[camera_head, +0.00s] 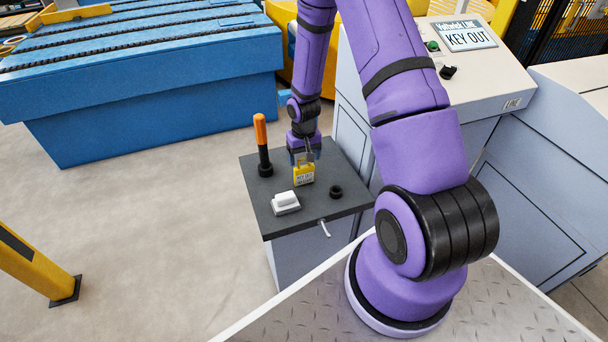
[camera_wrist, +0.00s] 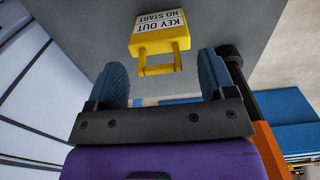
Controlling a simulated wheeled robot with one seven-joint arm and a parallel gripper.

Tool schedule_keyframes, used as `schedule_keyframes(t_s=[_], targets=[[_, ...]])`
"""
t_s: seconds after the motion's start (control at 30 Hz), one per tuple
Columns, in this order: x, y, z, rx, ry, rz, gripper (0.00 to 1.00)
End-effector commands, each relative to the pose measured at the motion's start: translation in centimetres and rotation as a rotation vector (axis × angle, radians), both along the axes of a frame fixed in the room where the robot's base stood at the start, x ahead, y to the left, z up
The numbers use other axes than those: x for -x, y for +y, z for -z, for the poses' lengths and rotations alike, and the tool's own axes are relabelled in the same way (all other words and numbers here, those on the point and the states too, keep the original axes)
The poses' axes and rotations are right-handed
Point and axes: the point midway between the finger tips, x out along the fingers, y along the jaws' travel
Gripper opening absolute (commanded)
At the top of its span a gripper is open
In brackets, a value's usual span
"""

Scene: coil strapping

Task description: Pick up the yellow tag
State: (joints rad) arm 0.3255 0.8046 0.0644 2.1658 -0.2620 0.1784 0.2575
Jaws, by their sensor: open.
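The yellow tag (camera_head: 304,174) stands on the dark top of a small grey cabinet (camera_head: 262,213) in the head view, with a white label on its face. In the wrist view the tag (camera_wrist: 166,40) reads "KEY OUT NO START" upside down, and its yellow loop points toward my gripper. My gripper (camera_wrist: 165,80) is open, with one blue finger on each side of the loop and a gap to each. In the head view my gripper (camera_head: 304,152) is just above the tag. The fingers do not appear to touch it.
On the cabinet top, an orange-handled black post (camera_head: 261,145) stands left of the tag, a white block (camera_head: 286,202) in front, and a black ring (camera_head: 336,192) to the right. A grey console (camera_head: 470,65) is behind right. A blue conveyor (camera_head: 150,100) is at left.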

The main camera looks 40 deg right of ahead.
Motion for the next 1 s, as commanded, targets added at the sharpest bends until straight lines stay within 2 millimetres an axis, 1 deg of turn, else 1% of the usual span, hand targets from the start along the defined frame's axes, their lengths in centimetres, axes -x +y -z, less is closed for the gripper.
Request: schedule_keyframes(t_s=[0.03, 0.1, 0.2, 0.43, 0.47, 0.5, 0.67, 0.7, 0.77, 1.0], targets=[[0.1, 0.0, 0.7, -0.001, 0.003, 0.001, 0.77], [0.0, -0.1, 1.3, -0.001, 0.002, 0.000, 0.77], [0.0, -0.1, 1.8, 0.000, 0.000, 0.000, 0.77], [0.0, -0.1, 1.9, 0.000, 0.000, 0.000, 0.77], [0.0, -0.1, 1.9, 0.000, 0.000, 0.000, 0.72], [0.0, -0.1, 1.9, 0.000, 0.000, 0.000, 0.63], [0.0, -0.1, 1.9, 0.000, 0.000, 0.000, 0.26], [0.0, -0.1, 1.8, 0.000, 0.000, 0.000, 0.17], [0.0, -0.1, 1.8, 0.000, 0.000, 0.000, 0.06], [0.0, -0.1, 1.8, 0.000, -0.001, 0.000, 0.06]])
